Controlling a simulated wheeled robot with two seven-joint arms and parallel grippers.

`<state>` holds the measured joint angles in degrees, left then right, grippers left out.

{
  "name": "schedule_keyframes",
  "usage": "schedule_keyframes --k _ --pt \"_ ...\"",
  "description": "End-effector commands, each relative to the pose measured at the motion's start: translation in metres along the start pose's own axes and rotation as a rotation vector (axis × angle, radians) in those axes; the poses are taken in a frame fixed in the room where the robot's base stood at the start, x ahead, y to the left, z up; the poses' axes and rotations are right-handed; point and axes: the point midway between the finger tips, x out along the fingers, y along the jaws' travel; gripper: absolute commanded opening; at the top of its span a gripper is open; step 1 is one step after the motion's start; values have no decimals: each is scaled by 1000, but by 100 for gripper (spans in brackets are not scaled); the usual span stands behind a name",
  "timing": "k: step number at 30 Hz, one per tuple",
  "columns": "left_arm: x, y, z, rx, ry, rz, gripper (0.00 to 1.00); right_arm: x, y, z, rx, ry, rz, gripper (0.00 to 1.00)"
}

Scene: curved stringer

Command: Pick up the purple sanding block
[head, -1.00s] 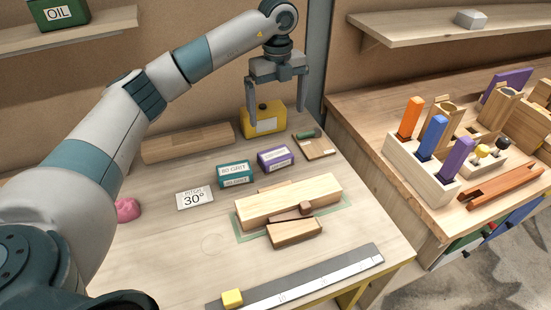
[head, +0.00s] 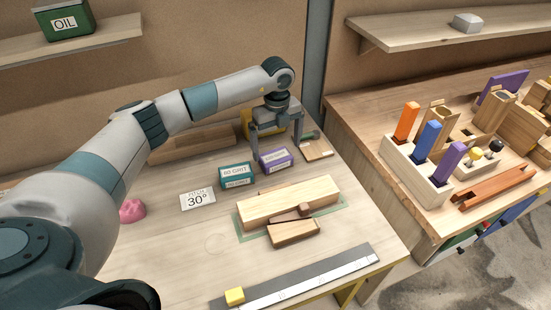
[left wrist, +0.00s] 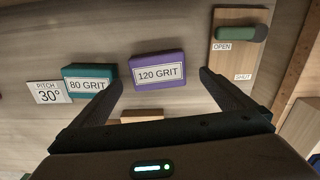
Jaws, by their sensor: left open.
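The purple sanding block (head: 275,160) lies on the wooden bench, right of the teal sanding block (head: 236,175). In the left wrist view the purple block (left wrist: 160,58) has a white "120 GRIT" label and the teal block (left wrist: 88,68) reads "80 GRIT". My left gripper (head: 276,150) is open, its two fingers pointing down above and around the purple block in the head view. In the left wrist view the purple block sits beyond the fingertips (left wrist: 162,80), roughly centred between them. No contact shows. My right gripper is not in view.
A "PITCH 30°" card (head: 198,199) lies left of the blocks. A wooden slide plate with a green handle (head: 310,136) is close on the right. A yellow container (head: 247,121) stands behind. A long wooden block (head: 285,204) is in front.

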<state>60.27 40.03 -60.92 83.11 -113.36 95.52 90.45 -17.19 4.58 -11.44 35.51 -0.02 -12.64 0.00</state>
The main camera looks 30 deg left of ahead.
Motion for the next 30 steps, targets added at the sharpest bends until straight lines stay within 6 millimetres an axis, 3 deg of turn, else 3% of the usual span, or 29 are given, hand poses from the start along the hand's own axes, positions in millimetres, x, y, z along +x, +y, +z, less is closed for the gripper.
schedule_keyframes --k 11,18,24,30 --pt "4 1 0 0 2 2 100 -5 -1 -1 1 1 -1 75" --pt "28 4 1 0 3 5 100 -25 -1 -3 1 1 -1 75" --pt "49 3 2 0 1 1 100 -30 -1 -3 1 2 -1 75" --pt "52 3 2 1 0 0 100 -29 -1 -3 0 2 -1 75"
